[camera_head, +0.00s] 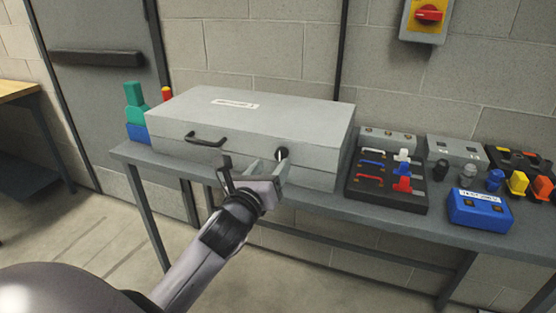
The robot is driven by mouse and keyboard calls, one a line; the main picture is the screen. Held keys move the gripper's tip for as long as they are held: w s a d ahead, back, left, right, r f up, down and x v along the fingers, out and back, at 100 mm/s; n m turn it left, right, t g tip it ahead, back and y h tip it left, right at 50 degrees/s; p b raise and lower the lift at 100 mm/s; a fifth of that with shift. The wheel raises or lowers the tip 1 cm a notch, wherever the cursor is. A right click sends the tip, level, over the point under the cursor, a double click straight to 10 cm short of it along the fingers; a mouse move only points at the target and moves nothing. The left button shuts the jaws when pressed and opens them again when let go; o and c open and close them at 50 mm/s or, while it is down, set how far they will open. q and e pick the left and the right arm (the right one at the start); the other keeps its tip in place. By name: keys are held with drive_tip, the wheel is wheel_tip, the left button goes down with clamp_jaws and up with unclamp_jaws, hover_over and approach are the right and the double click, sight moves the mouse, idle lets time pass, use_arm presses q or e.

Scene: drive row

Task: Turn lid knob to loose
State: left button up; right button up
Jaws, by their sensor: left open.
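A large grey box with a closed lid (270,115) stands on the bench. A black knob (282,153) sits on the right part of its front face. A black bar handle (205,139) is on the left part of the same face. My left gripper (253,165) is in front of the box, just below and left of the knob, with its fingers apart and nothing seen between them. One finger tip is close to the knob; I cannot tell whether they touch. The knob's marking is too small to read. My right gripper is not in view.
The grey bench (330,203) carries a black tray (388,202) with coloured handles, a blue box (480,210) and several small knobs and blocks on the right. Green and blue blocks (135,110) stand at the left. A red switch (429,14) is on the wall.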

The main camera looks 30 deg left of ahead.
sight(280, 156)
use_arm(q)
drive_tip(key=shift+x, duration=2.1)
clamp_jaws()
